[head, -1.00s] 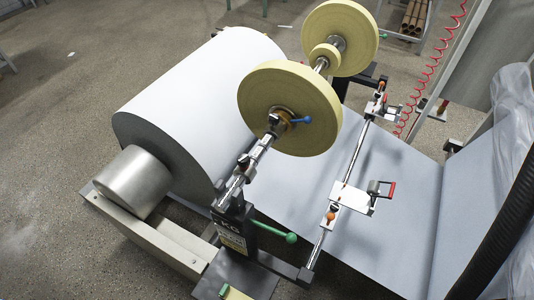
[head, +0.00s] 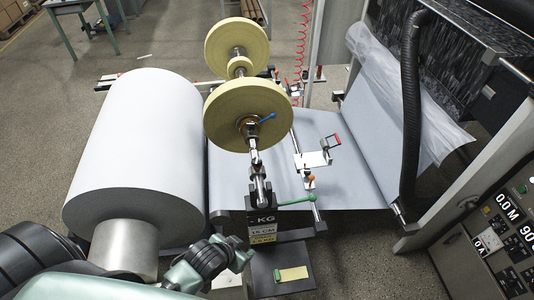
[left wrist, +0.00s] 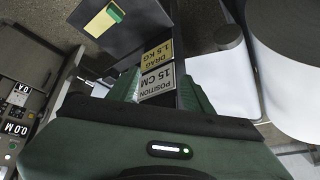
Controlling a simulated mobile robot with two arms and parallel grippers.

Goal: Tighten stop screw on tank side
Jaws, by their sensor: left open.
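I cannot tell for sure which part is the stop screw. In the head view, the near yellow tape roll (head: 243,113) sits on a shaft with a blue lever (head: 267,118) at its hub. Below it stands a black post with label plates (head: 262,232) and a green-knobbed handle (head: 297,200). An orange knob (head: 309,178) sits on the rod to the right. My left gripper (head: 232,254) is low in the picture, left of the post. In the left wrist view its open fingers (left wrist: 160,92) flank the labels, with no visible grip. My right gripper is not in view.
A large white paper roll (head: 140,140) stands left, with a metal core end (head: 125,245) near my arm. A control panel (head: 505,225) is at the right, with a black hose (head: 411,110) beside it.

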